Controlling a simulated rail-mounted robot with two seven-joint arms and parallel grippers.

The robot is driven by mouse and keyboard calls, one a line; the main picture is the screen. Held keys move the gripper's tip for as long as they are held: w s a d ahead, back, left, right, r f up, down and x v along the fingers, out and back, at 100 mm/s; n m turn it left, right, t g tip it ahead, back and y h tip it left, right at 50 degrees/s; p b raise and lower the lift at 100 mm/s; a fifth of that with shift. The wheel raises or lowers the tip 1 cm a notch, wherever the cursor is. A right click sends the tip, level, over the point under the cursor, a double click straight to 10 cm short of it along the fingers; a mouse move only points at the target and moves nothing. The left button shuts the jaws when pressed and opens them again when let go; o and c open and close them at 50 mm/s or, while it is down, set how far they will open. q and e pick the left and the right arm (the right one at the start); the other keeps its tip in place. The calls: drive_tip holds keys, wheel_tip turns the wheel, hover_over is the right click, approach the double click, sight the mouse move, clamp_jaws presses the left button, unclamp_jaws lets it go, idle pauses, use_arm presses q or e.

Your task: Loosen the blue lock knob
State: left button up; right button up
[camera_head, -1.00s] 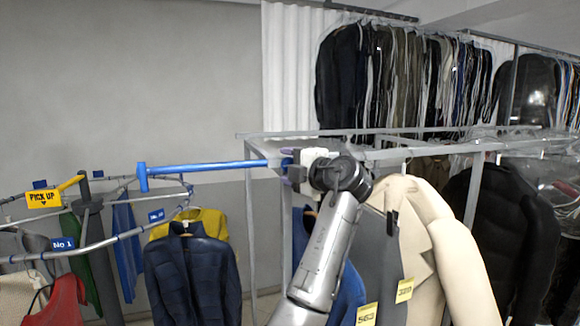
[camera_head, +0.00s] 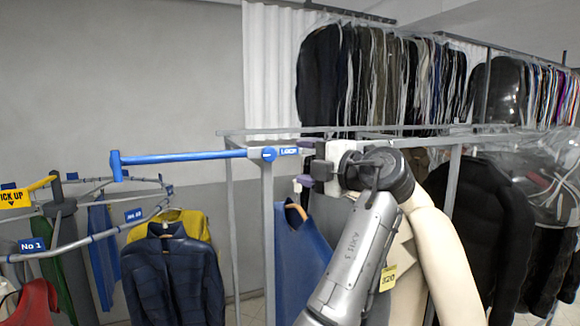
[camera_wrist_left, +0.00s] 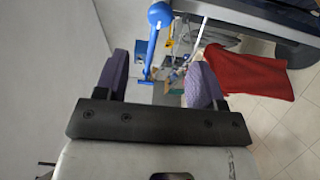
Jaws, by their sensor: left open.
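The blue lock knob (camera_head: 269,154) is a round blue disc on the grey rail fitting, at the near end of a blue bar (camera_head: 190,157) that runs left to a blue cross-handle (camera_head: 116,165). A small blue label (camera_head: 289,151) is right of the knob. My left gripper (camera_head: 306,163) is open and empty just right of the knob, apart from it, its purple fingertips one above the other. In the left wrist view the open fingers (camera_wrist_left: 160,80) have the blue bar (camera_wrist_left: 153,48) between them in the picture, with a round blue end, seemingly the knob (camera_wrist_left: 160,14), above.
A grey post and rail frame (camera_head: 268,230) stands below the knob. A blue garment (camera_head: 305,245) and cream coat (camera_head: 445,255) hang by my arm. A curved conveyor rail (camera_head: 100,237) with garments is at left. The wall side above the blue bar is clear.

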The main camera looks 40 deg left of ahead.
use_arm(q)
drive_tip(key=shift+s+d, duration=0.25)
drive_tip(key=shift+d, duration=1.05)
